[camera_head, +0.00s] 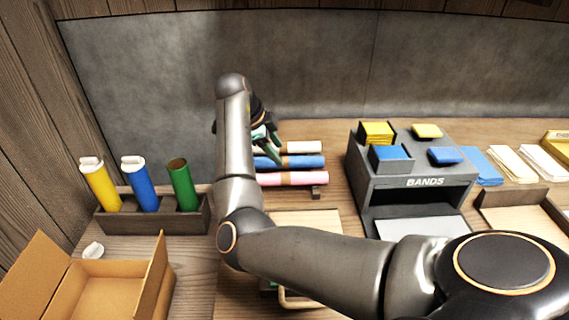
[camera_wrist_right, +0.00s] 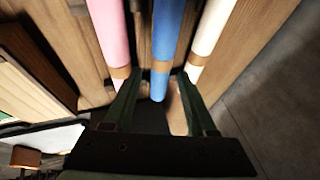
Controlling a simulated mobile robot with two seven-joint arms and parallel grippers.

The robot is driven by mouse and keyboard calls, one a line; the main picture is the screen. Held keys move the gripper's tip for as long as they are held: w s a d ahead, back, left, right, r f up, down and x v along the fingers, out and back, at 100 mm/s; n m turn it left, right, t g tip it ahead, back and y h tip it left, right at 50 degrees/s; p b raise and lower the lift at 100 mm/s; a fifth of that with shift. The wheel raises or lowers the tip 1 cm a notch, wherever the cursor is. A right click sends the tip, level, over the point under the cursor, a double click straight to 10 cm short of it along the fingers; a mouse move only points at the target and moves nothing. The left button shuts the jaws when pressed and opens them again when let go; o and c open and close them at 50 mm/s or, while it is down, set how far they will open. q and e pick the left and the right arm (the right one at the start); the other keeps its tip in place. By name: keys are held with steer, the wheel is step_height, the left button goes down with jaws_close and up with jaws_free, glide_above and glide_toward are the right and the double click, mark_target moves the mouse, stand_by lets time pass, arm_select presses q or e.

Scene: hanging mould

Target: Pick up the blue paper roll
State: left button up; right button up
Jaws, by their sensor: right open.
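The blue paper roll (camera_head: 300,162) lies on its side between a white roll (camera_head: 303,147) and a pink roll (camera_head: 300,179) on a low rack. My right gripper (camera_head: 268,148) is at the left end of these rolls, partly hidden by my own arm. In the right wrist view the blue roll (camera_wrist_right: 170,35) runs away between the pink roll (camera_wrist_right: 108,35) and the white roll (camera_wrist_right: 212,25). My right gripper (camera_wrist_right: 158,76) is open there, with its fingers on either side of the blue roll's near end. Contact cannot be told. My left gripper is not in view.
A dark holder (camera_head: 150,222) with upright yellow, blue and green tubes stands at left, with an open cardboard box (camera_head: 105,285) in front. A grey "BANDS" stand (camera_head: 425,183) is right of the rolls. A grey wall panel (camera_head: 330,60) stands behind.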

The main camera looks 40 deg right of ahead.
mark_target(284, 159)
steer(key=x, duration=0.5)
steer(key=shift+w+d+f, duration=0.15)
steer(key=shift+d, duration=0.05)
jaws_close()
